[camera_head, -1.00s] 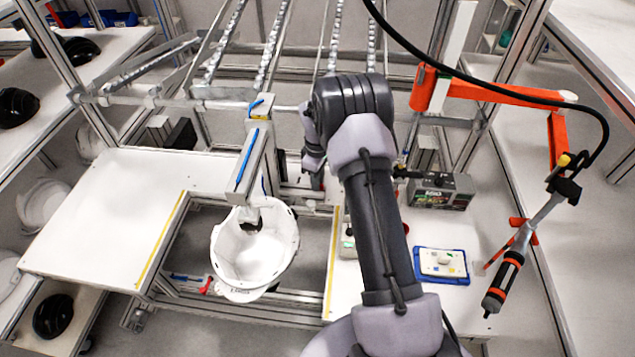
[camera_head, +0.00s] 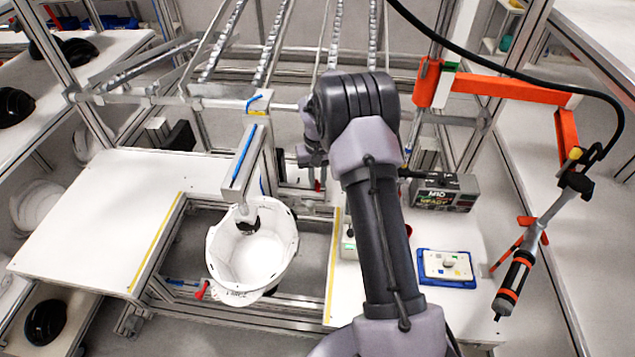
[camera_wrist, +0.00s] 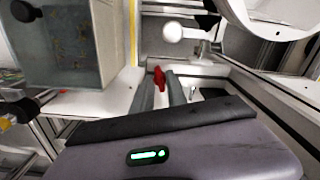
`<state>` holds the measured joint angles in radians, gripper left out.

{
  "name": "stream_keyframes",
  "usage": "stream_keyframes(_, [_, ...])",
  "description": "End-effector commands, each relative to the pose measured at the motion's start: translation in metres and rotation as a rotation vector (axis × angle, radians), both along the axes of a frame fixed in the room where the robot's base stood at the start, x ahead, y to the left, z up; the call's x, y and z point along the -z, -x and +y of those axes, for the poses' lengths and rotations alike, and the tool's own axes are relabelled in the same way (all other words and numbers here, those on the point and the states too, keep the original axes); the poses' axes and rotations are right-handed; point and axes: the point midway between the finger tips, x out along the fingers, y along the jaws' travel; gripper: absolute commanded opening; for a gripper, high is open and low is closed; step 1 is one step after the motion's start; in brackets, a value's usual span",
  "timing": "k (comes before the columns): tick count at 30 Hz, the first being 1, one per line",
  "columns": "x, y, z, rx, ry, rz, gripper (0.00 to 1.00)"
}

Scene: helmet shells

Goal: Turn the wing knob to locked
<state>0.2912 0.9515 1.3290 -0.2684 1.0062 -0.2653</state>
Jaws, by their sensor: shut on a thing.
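The wing knob (camera_wrist: 158,77) shows as a small red piece in the wrist view, between the tips of my two grey fingers. My gripper (camera_wrist: 160,88) is shut on it. The fingers hide part of the knob, so its exact turn angle is hard to tell. In the head view my own arm hides the fingertips and most of the knob.
A white helmet shell (camera_head: 252,258) hangs open side up in the holder left of my arm; it also shows in the wrist view (camera_wrist: 275,14). A grey box (camera_wrist: 62,45) stands at upper left. An orange tool arm (camera_head: 510,90) is at right.

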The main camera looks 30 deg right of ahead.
Motion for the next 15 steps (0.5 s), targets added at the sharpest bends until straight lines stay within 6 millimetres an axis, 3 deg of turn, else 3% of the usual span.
stream_keyframes(15, [0.0005, -0.0008, -0.0004, 0.487, 0.001, -0.003, 0.0])
